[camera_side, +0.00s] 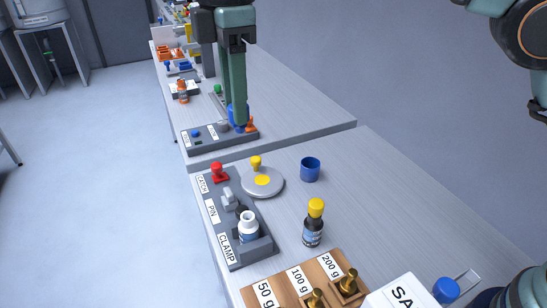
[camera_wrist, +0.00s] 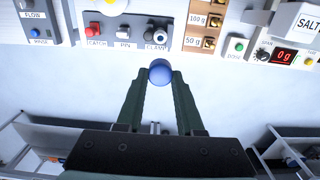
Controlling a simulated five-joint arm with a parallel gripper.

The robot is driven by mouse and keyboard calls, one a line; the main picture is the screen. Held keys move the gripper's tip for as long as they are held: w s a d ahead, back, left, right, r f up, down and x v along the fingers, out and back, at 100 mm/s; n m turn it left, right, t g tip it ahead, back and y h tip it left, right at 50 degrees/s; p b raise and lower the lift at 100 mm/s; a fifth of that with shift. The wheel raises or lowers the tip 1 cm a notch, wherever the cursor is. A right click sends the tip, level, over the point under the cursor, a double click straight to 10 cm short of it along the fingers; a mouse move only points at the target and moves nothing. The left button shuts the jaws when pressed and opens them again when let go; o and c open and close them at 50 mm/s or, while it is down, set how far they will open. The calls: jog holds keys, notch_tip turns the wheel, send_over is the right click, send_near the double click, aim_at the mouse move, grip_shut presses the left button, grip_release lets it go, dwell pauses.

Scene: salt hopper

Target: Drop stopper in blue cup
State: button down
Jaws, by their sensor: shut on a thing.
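In the wrist view, my gripper (camera_wrist: 160,78) is shut on the blue rounded stopper (camera_wrist: 161,71), held between its fingertips. The pale surface behind the stopper shows no contact with it. The blue cup (camera_side: 310,170) stands upright on the bench in the side view, behind the yellow-capped bottle. I cannot make out the cup in the wrist view. A white open-necked bottle (camera_side: 248,227) sits in the clamp fixture (camera_side: 262,247).
A round grey plate (camera_side: 272,188) lies left of the cup. The dark yellow-capped bottle (camera_side: 313,232) stands in front. A wooden block (camera_side: 282,280) with brass weights and the salt box (camera_side: 400,293) are nearer. A blue rounded thing (camera_side: 446,290) is beside the box.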

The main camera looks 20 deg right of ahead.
jog(key=w+d+f, duration=0.8)
jog(key=w+d, duration=0.1)
jog(key=d, duration=0.2)
send_over(310, 170)
jog(key=w, duration=0.2)
notch_tip(310, 170, down, 8)
jog(key=shift+d+f, duration=0.2)
jog(key=shift+f, duration=2.4)
jog(key=shift+d+f, duration=0.2)
jog(key=shift+f, duration=2.35)
jog(key=shift+c, duration=2.3)
grip_release()
jog(key=shift+r, duration=0.1)
